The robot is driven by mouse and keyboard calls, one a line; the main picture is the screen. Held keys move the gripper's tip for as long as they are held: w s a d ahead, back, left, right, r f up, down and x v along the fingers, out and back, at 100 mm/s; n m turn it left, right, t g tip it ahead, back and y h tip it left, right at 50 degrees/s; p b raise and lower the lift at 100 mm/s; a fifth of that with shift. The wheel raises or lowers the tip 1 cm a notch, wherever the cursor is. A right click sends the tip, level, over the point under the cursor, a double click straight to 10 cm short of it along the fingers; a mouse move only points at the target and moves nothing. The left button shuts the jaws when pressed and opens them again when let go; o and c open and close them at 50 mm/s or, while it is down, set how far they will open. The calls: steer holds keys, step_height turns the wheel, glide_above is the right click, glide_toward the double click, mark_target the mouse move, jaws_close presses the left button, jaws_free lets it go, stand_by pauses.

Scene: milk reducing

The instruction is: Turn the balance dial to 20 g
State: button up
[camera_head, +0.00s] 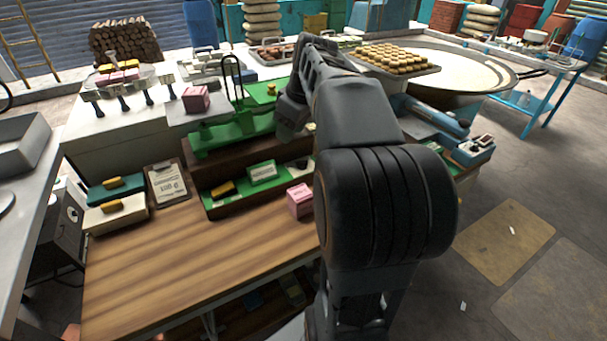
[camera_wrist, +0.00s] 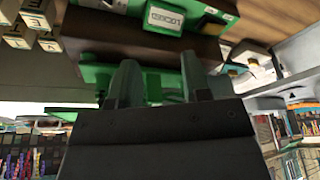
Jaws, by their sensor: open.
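The green balance (camera_head: 225,138) stands on a dark brown block on the wooden bench, with a pink block (camera_head: 196,99) on its left pan. In the wrist view, green parts of the balance (camera_wrist: 153,86) show between and beyond my fingers. My gripper (camera_wrist: 158,78) is open, its two fingers apart at the balance's right part. I cannot tell whether they touch it. In the head view my arm hides much of the balance's right side. The dial and its reading cannot be made out.
A green tray with a labelled box (camera_head: 262,172) lies before the balance; a second pink block (camera_head: 300,201) is beside it. A clipboard (camera_head: 168,184) and boxes with yellow handles (camera_head: 116,212) are at left. The wooden bench front (camera_head: 200,265) is clear.

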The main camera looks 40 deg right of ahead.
mark_target(303, 161)
steer(key=w+d+f+n+y+b, duration=0.1)
steer(key=d+f+b, duration=0.1)
steer(key=d, duration=0.3)
steer(key=w+d+f+n+b, duration=0.1)
steer(key=d+f+n+b, duration=0.1)
steer(key=d, duration=0.4)
steer(key=x, duration=1.3)
steer(key=shift+a+b, duration=0.1)
steer(key=shift+b, duration=0.2)
jaws_close()
